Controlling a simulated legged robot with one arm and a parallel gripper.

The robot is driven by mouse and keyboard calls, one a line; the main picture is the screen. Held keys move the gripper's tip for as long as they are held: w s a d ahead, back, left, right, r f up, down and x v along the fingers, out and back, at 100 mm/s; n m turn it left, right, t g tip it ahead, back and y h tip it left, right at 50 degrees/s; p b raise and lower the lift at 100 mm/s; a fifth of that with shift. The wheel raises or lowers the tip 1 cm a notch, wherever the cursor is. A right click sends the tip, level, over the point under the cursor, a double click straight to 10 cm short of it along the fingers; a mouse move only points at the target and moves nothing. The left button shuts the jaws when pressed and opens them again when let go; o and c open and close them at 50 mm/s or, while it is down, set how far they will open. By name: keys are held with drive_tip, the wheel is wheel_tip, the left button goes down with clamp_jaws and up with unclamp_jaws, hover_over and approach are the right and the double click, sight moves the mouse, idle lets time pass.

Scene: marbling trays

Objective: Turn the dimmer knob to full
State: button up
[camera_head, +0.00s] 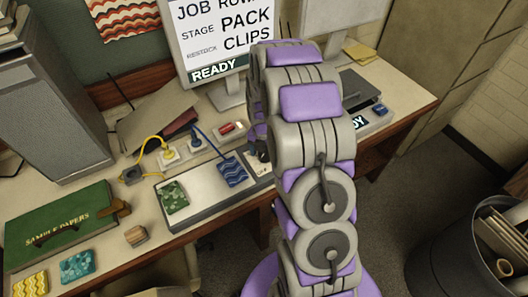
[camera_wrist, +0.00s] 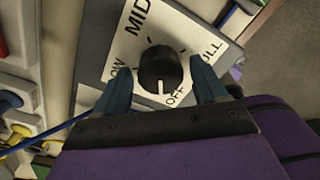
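The dimmer knob (camera_wrist: 160,68) is a round black knob on a white dial plate (camera_wrist: 122,52) marked LOW, MID, FULL and OFF in the wrist view. Its white pointer line is at the lower side, toward the OFF mark. My gripper (camera_wrist: 161,66) is open, with one blue-grey finger on each side of the knob. A gap shows between the knob and each finger. In the head view my arm hides most of the dimmer, and only a pale edge of its plate (camera_head: 256,168) shows.
A long tray (camera_head: 196,218) with green and blue patterned swatches lies left of the dimmer. Yellow and blue cables (camera_head: 205,139) run to plugs behind it. A monitor (camera_head: 212,45) reads READY. A green sample papers box (camera_head: 60,222) is at left. A bin (camera_head: 450,262) stands at right.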

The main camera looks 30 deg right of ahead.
drive_tip(key=c, duration=0.9)
drive_tip(key=shift+m, duration=0.3)
